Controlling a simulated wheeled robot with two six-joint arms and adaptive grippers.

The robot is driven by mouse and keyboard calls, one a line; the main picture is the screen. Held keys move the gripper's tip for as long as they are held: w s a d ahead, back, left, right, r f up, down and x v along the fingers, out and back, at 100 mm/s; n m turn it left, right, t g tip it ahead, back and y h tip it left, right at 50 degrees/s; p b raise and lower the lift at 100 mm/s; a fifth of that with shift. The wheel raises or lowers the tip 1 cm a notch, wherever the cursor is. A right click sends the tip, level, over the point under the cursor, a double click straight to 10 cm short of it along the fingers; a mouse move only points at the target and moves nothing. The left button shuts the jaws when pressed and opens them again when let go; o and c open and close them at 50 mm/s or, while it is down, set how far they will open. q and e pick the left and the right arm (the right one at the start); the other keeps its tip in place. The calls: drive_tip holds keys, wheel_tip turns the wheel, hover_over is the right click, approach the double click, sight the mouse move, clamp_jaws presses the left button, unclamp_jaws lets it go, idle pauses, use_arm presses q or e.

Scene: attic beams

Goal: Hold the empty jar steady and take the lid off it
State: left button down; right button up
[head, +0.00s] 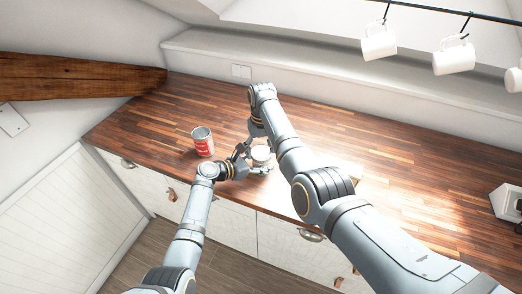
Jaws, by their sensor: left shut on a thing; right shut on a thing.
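The jar (262,156) is a small pale shape on the wooden counter, in the middle of the head view and largely covered by my grippers. My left gripper (250,161) is shut on the jar from its left side. My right gripper (261,144) comes down over the top of the jar and is shut on the lid there. The lid itself is hidden, so I cannot tell whether it still touches the jar's rim.
A red and silver can (202,141) stands on the counter (400,165) just left of my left gripper. White mugs (379,42) hang from a rail at the upper right. A white object (507,202) sits at the right edge. The counter's right part is mostly clear.

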use_arm(q)
drive_tip(key=shift+s+f, duration=0.1)
drive_tip(key=shift+f, duration=0.05)
use_arm(e)
drive_tip(key=shift+r, duration=0.9)
drive_tip(key=shift+r, duration=2)
use_arm(q)
drive_tip(key=c, duration=0.7)
unclamp_jaws()
drive_tip(key=o, duration=0.4)
use_arm(e)
drive_tip(key=shift+w, duration=0.1)
use_arm(q)
drive_tip(key=shift+a, duration=0.1)
drive_tip(key=v, duration=1.1)
drive_tip(key=shift+a, duration=0.1)
drive_tip(key=shift+s+a+r, duration=0.15)
drive_tip(key=shift+a+r, duration=0.05)
drive_tip(key=shift+r, duration=0.05)
